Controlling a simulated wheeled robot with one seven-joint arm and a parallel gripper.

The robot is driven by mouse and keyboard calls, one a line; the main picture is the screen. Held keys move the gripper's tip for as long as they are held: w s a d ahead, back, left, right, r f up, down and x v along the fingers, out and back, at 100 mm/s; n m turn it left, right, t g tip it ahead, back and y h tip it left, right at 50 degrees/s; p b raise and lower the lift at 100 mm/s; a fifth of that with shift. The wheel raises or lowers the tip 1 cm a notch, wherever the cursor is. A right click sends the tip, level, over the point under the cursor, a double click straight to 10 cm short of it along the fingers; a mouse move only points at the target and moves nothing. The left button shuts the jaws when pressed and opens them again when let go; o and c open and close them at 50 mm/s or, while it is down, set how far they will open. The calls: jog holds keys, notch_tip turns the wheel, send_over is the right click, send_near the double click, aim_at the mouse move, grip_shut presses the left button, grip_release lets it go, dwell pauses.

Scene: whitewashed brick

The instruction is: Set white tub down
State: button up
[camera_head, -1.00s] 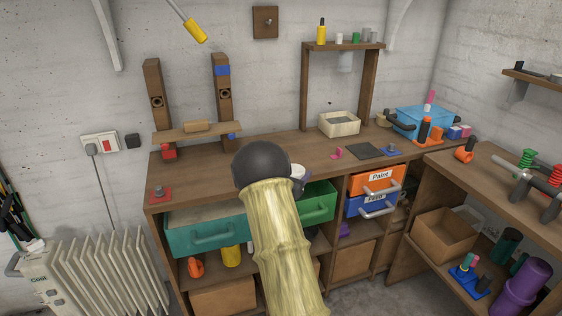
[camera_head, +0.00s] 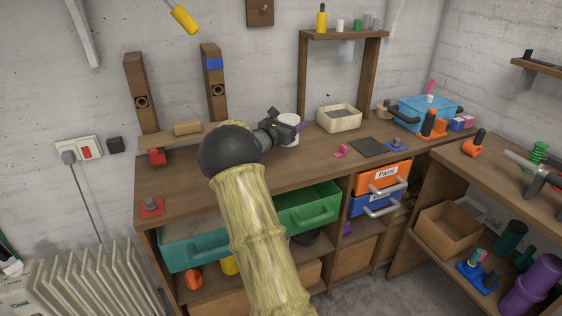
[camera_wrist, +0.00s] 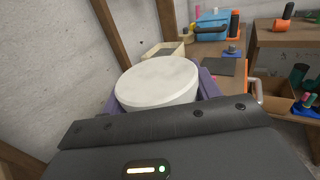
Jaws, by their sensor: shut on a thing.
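The white tub (camera_head: 289,124) is held by my gripper (camera_head: 292,128) above or on the back part of the wooden workbench (camera_head: 190,186). I cannot tell from these views whether its base touches the bench. In the wrist view the white tub (camera_wrist: 158,82) shows its round pale top, with the purple fingers of my gripper (camera_wrist: 157,92) on its left and right sides. The tub looks about upright. Its lower part is hidden by my gripper.
A cream box (camera_head: 339,118) stands on the bench to the right of the tub, in front of a wooden frame post (camera_head: 303,85). A small pink item (camera_head: 341,151) and a dark mat (camera_head: 367,147) lie farther right. A green drawer (camera_head: 308,208) is open below.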

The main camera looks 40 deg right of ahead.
jog(key=shift+s, duration=0.1)
jog(key=shift+f, duration=3.1)
jog(key=shift+f+p, duration=0.4)
jog(key=shift+f, duration=1.45)
jog(key=o, duration=1.2)
jog(key=shift+f, duration=0.1)
jog(key=b+v, duration=0.1)
jog(key=v, duration=1.1)
jog(key=shift+b, duration=0.4)
